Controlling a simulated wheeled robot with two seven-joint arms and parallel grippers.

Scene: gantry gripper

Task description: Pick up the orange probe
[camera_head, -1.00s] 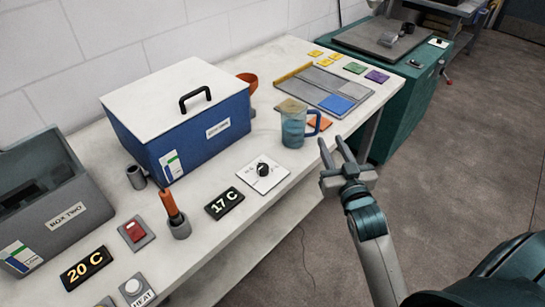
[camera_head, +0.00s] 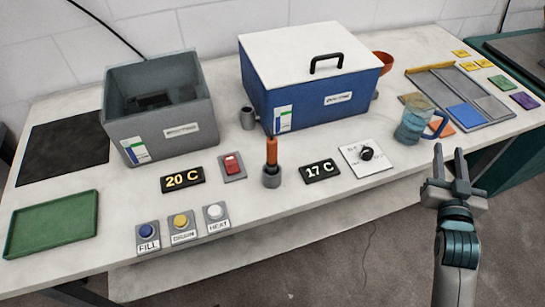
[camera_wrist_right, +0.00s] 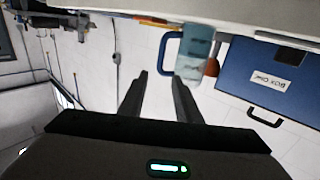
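The orange probe (camera_head: 271,151) stands upright in a small grey holder (camera_head: 271,178) near the middle of the table in the head view. Its lower part is hidden inside the holder. My right gripper (camera_head: 450,163) is at the right, off the table's front edge, well apart from the probe. Its two fingers are spread with nothing between them. The fingers also show open and empty in the right wrist view (camera_wrist_right: 155,90). The probe is not visible in the right wrist view. My left gripper is not in view.
A blue lidded box (camera_head: 310,95) stands behind the probe, an open grey box (camera_head: 160,107) to the left. A jug (camera_head: 411,124) stands near the right gripper. Displays (camera_head: 320,170), a red switch (camera_head: 232,166) and buttons (camera_head: 182,226) surround the holder. A green tray (camera_head: 50,224) lies left.

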